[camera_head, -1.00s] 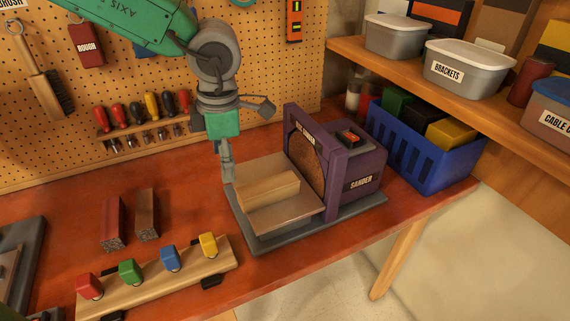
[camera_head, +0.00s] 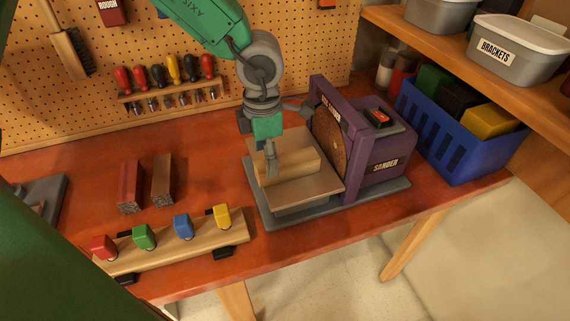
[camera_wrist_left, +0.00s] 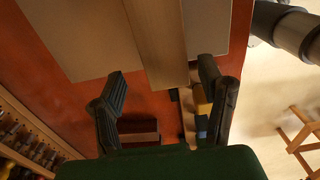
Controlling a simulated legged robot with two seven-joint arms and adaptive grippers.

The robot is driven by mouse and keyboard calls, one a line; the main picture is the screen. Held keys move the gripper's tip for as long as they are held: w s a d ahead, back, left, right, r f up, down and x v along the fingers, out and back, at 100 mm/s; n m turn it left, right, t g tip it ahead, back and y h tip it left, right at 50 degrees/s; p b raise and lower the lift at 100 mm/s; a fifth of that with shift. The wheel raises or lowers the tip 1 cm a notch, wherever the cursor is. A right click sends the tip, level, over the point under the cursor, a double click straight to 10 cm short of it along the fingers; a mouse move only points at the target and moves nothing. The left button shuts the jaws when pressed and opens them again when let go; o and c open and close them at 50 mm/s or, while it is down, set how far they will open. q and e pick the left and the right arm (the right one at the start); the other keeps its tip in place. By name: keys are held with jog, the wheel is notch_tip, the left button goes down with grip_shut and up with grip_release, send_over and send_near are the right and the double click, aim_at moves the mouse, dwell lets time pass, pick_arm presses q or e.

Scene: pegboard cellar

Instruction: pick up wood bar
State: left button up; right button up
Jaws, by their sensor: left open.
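A light wood bar (camera_head: 303,161) lies on the tilted-looking flat table (camera_head: 300,188) of the purple sander (camera_head: 375,150). My left gripper (camera_head: 273,160) points down at the bar's left part in the head view, with a finger overlapping its near face. In the left wrist view, my left gripper (camera_wrist_left: 162,95) is open, and the wood bar (camera_wrist_left: 158,40) runs between the lines of its two fingers, its end near the tips. Whether a finger touches the bar I cannot tell. My right gripper is not in view.
A dark red bar (camera_head: 130,187) and a brown bar (camera_head: 162,180) lie on the bench left of the sander. A wooden rail with coloured clamps (camera_head: 180,250) lies at the front. A blue crate (camera_head: 450,135) stands right of the sander.

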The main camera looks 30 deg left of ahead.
pick_arm(q)
jog(key=shift+w+d+f, duration=0.1)
jog(key=shift+d+f, duration=0.05)
jog(key=shift+f, duration=0.45)
jog(key=shift+d+f, duration=0.15)
jog(key=shift+f, duration=0.45)
jog(key=shift+w+d+f, duration=0.1)
jog(key=shift+d+f, duration=0.1)
jog(key=shift+f, duration=0.05)
jog(key=shift+d+r, duration=0.1)
jog(key=shift+d, duration=0.2)
jog(key=c, duration=1)
jog(key=shift+a, duration=0.15)
jog(key=c, duration=0.4)
jog(key=shift+a, duration=0.25)
